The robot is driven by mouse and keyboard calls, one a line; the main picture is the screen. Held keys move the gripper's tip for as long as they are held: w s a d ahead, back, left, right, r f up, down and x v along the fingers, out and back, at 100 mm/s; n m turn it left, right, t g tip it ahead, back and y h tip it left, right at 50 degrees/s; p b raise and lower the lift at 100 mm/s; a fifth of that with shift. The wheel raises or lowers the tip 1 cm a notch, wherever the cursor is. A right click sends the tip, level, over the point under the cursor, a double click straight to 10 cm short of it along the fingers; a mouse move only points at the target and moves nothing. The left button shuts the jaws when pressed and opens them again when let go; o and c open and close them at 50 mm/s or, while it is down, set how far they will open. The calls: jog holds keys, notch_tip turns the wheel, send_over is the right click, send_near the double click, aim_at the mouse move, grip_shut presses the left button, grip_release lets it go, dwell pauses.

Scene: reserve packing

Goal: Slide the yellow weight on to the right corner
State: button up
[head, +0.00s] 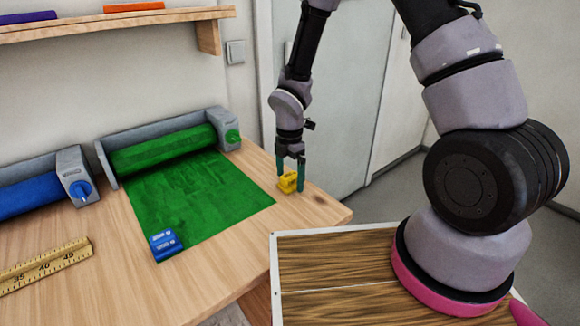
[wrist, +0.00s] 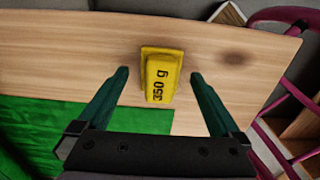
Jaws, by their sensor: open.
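The yellow weight (head: 288,184) stands on the wooden table just off the right corner of the green sheet (head: 195,196). In the wrist view the weight (wrist: 161,78) reads "350 g" and sits between my fingertips, with a gap on each side. My gripper (head: 291,178) is open, pointing down at the table, its green fingers on either side of the weight. A blue weight (head: 166,245) rests on the front left corner of the green sheet. The sheet's right corner shows bare in the head view.
A green roll (head: 163,150) in a grey holder stands behind the sheet. A blue roll (head: 30,194) in its holder is to the left. A yellow ruler (head: 45,265) lies at front left. The table's right edge is close beyond the yellow weight.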

aim_at(262, 201)
jog(key=shift+f, duration=0.15)
grip_shut()
jog(key=shift+s+a, duration=0.95)
jog(key=shift+a, duration=0.45)
jog(key=shift+s+a, duration=0.9)
jog(key=shift+a, duration=0.55)
jog(key=shift+s+a, duration=0.95)
jog(key=shift+a, duration=0.45)
grip_release()
